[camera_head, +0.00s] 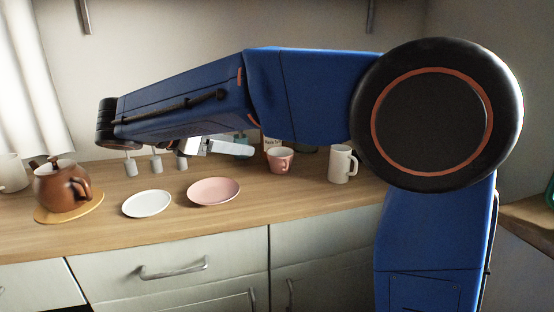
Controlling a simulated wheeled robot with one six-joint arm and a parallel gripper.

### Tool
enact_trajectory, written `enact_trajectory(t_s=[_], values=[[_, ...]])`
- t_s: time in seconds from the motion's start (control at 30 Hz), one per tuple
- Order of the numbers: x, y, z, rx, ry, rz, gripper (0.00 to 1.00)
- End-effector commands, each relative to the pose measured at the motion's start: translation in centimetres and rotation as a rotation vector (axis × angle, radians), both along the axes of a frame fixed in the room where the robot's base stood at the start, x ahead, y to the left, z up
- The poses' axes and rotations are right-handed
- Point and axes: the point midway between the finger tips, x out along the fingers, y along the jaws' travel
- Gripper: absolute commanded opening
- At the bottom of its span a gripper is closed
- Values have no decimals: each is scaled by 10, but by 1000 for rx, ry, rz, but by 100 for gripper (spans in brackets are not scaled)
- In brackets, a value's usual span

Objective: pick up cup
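A pink cup (280,161) stands upright on the wooden counter, right of centre. A taller white mug (341,165) stands to its right, beside my arm. Another white cup (12,174) is at the far left, partly cut off by the frame edge. My gripper (235,149) shows as pale metal parts below my forearm, just left of the pink cup in the picture. Its depth relative to the cup is unclear. The forearm hides part of it, so I cannot see whether the fingers are apart. No cup is visibly held.
A brown teapot (62,186) stands on a round orange mat (90,209) at left. A white plate (147,204) and a pink plate (222,191) lie on the counter (290,208). Several small grey objects (156,165) stand behind them. Counter below the pink cup is clear.

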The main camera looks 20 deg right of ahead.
Motion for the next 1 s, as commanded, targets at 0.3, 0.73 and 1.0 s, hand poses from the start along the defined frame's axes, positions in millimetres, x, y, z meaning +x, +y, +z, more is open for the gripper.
enact_trajectory(t_s=[0.3, 0.73, 1.0], values=[[17, -42, -18, -1, 1, -4, 70], [40, -94, -42, 0, 1, -2, 70], [47, -110, -50, 0, 1, -3, 70]])
